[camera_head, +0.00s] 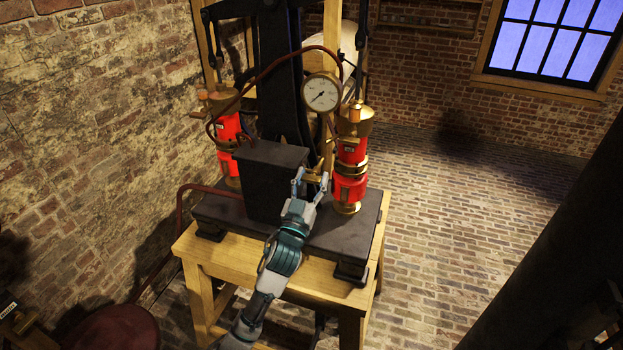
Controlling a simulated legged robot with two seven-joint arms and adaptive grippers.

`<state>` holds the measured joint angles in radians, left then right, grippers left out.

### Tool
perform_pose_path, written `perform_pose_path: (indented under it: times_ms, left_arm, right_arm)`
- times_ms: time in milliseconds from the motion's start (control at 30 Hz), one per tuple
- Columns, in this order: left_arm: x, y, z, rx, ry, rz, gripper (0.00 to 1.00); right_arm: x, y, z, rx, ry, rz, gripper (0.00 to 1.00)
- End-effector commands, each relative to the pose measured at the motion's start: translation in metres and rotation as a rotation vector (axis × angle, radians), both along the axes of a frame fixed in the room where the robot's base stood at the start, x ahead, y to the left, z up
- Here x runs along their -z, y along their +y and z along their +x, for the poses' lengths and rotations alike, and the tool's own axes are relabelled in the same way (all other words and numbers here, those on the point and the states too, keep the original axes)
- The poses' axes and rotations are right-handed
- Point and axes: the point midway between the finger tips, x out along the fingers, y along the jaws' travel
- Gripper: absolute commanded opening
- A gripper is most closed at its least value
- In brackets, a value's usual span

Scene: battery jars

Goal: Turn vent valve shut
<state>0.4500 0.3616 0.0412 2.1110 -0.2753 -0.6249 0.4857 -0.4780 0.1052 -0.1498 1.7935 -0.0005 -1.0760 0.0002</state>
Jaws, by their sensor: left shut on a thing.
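The vent valve appears to be the small brass fitting (313,178) low at the front of the pump apparatus, beside the black box (271,182). My left gripper (312,177) reaches up to it from below, with one finger on each side. It is shut on this brass fitting. The fingers partly cover the fitting, so its turn angle cannot be told. My right gripper is not in view.
A round gauge (321,92) stands above the gripper. Red and brass cylinders stand at the right (350,165) and left (229,140). A dark base plate (335,238) rests on a wooden table (240,262). The brick floor at right is clear.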

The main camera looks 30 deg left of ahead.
Motion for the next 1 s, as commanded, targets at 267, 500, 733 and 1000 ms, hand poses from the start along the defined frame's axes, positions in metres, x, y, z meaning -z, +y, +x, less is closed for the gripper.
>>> perform_pose_path:
  times_ms: [267, 500, 733, 1000]
  left_arm:
    - [0.000, 0.000, 0.000, -0.001, 0.001, 0.000, 0.79]
    - [0.000, 0.000, 0.000, -0.001, 0.001, -0.002, 0.79]
    - [0.006, 0.000, 0.000, -0.001, -0.025, -0.110, 0.79]
    - [0.009, 0.000, 0.001, -0.003, -0.099, -0.423, 0.79]
  right_arm:
    - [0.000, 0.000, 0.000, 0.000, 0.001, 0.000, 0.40]
    - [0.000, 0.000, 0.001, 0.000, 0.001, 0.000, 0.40]
    - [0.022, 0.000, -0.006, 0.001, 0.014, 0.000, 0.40]
    - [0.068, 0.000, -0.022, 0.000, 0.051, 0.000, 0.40]
